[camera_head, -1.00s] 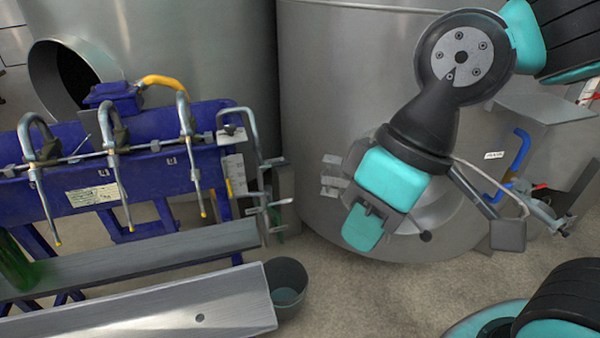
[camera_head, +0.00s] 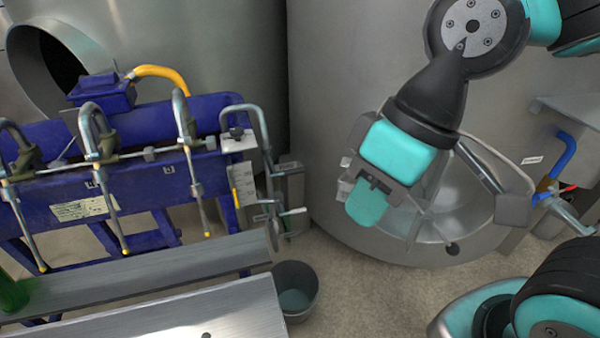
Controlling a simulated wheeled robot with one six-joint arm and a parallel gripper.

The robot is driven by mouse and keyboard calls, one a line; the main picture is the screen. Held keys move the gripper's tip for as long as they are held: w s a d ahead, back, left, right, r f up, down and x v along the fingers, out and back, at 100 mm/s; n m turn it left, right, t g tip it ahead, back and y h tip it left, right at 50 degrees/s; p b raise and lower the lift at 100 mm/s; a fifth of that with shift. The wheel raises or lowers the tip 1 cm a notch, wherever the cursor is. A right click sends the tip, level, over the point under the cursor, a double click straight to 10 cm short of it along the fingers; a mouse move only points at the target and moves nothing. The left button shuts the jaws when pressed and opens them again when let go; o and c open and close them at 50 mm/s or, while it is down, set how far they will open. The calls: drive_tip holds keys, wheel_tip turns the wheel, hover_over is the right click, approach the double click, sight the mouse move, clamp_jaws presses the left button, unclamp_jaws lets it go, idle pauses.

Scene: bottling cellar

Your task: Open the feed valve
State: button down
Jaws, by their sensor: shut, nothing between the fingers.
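Two valve-like fittings are in view, and I cannot tell which is the feed valve. At the right, on the big steel tank, a fitting has a blue bent handle (camera_head: 563,155) and a small red lever (camera_head: 569,188), beside a white label too small to read. At the blue filler's right end, a small fitting has a pale lever (camera_head: 292,212). My gripper (camera_head: 365,204), teal and black, hangs in front of the tank, between the two fittings and apart from both. It is shut and empty; its fingertips are partly hidden by its own body.
The blue filler rack (camera_head: 140,127) with several hooked spouts stands at the left. Below it are steel troughs (camera_head: 150,270), a green bottle (camera_head: 12,292) and a grey bucket (camera_head: 297,282). The steel tank (camera_head: 345,70) fills the back right. Bare floor (camera_head: 365,300) lies in front.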

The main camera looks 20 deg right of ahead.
drive_tip(key=w+a+f+m+t+y+b, duration=0.2)
drive_tip(key=w+f+m+t+b, duration=0.2)
drive_tip(key=w+f+m+b, duration=0.5)
drive_tip(key=w+a+f+m+t+y+b, duration=0.25)
drive_tip(key=w+f+b, duration=0.35)
drive_tip(key=b, duration=0.7)
drive_tip(key=w+a+f+m+t+y+b, duration=0.25)
drive_tip(key=w+f+m+t+b, duration=0.3)
drive_tip(key=f+b, duration=0.45)
drive_tip(key=w+d+f+m+t+h+b, duration=0.4)
drive_tip(key=f+m+b, duration=0.4)
drive_tip(key=m+b, duration=0.5)
drive_tip(key=w+d+f+m+t+h+b, duration=0.4)
drive_tip(key=d+f+m+t+h+b, duration=0.3)
drive_tip(key=m+b, duration=0.6)
wheel_tip(320, 180, down, 2)
drive_tip(key=shift+w+d+f+t+b, duration=0.2)
drive_tip(key=shift+w+d+t+b, duration=0.25)
drive_tip(key=shift+t, duration=0.45)
